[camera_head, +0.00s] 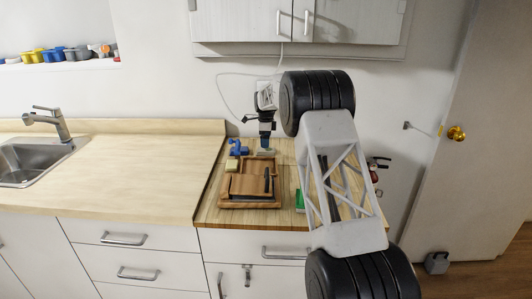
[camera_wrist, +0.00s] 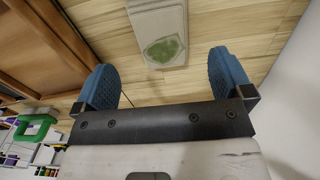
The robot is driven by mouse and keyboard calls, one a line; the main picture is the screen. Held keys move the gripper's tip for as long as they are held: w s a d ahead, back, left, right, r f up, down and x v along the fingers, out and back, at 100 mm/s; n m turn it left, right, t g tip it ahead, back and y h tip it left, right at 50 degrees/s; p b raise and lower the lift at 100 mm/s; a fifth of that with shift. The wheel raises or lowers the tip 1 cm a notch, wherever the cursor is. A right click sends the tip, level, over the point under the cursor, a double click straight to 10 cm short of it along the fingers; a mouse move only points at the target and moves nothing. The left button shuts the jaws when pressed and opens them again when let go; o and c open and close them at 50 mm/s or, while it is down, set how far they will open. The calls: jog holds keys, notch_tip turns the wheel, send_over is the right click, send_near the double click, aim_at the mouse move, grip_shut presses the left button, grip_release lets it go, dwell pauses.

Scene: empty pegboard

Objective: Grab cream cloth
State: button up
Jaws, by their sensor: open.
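My gripper (camera_head: 266,146) is over the back of the wooden counter, behind a wooden tray. In the wrist view my gripper (camera_wrist: 165,82) is open, its two blue fingers wide apart with nothing between the tips. A pale cream rectangular piece with a green oval patch (camera_wrist: 158,14) lies flat on the wood just beyond the fingers. It also shows as a pale piece under the gripper in the head view (camera_head: 267,153). A small cream block-like piece (camera_head: 231,165) sits at the tray's back left corner. I cannot tell for sure which is the cream cloth.
The brown wooden tray (camera_head: 250,203) holds a dark slim item (camera_head: 267,180). A blue object (camera_head: 237,147) stands behind it at the left. The light counter (camera_head: 130,180) at left is clear.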

jog(key=shift+w+f, duration=0.15)
jog(key=shift+f, duration=2.4)
jog(key=c, duration=1)
jog(key=shift+r, duration=0.1)
jog(key=shift+r, duration=4.95)
jog(key=shift+d, duration=0.15)
